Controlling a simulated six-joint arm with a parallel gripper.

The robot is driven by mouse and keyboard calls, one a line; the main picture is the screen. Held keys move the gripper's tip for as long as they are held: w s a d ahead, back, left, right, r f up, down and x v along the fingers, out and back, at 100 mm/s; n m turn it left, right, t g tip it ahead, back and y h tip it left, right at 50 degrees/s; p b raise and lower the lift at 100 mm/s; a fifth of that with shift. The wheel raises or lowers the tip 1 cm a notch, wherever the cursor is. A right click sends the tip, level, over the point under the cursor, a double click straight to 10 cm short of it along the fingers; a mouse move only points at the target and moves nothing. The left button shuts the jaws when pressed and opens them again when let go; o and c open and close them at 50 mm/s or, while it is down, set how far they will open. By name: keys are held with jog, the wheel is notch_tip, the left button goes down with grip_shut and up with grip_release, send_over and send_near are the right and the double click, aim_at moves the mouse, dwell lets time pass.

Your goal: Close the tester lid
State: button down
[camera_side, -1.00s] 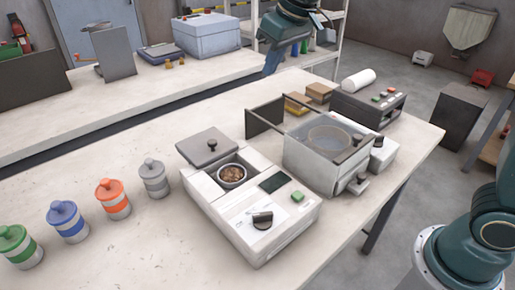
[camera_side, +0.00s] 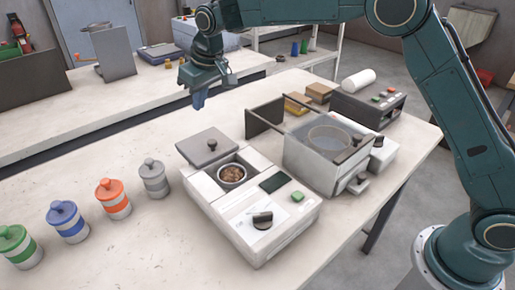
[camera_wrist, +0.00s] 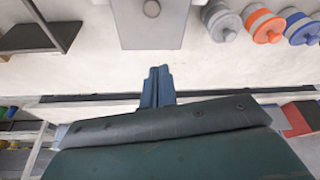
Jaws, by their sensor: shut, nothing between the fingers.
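The tester (camera_side: 240,228) is a white box on the table with a green button, a dark display and a black knob. Its grey lid (camera_side: 205,147) with a small dark knob stands open at the back left of the box. The open well shows a cup of brown pellets (camera_side: 231,174). In the wrist view the lid (camera_wrist: 152,22) shows at the top, with its round knob. My gripper (camera_side: 198,101) is shut and empty, pointing down above the table behind the lid, apart from it. The blue fingers also show together in the wrist view (camera_wrist: 157,72).
Several lidded jars, grey (camera_side: 154,179), orange (camera_side: 113,198), blue (camera_side: 67,222) and green (camera_side: 18,247), stand left of the tester. A clear-topped box (camera_side: 325,165) with dark panels (camera_side: 265,118) stands to the right. Table between jars and lid is clear.

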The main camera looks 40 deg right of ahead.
jog(key=shift+f, duration=0.1)
send_near(194, 140)
jog(key=x, duration=0.5)
jog(key=shift+s+d, duration=0.25)
jog(key=shift+s, duration=0.65)
jog(key=shift+s+d, duration=0.25)
jog(key=shift+s, duration=0.7)
jog(key=shift+s, duration=0.1)
jog(key=s, duration=1.1)
jog(key=shift+s, duration=0.65)
jog(key=shift+f, duration=0.1)
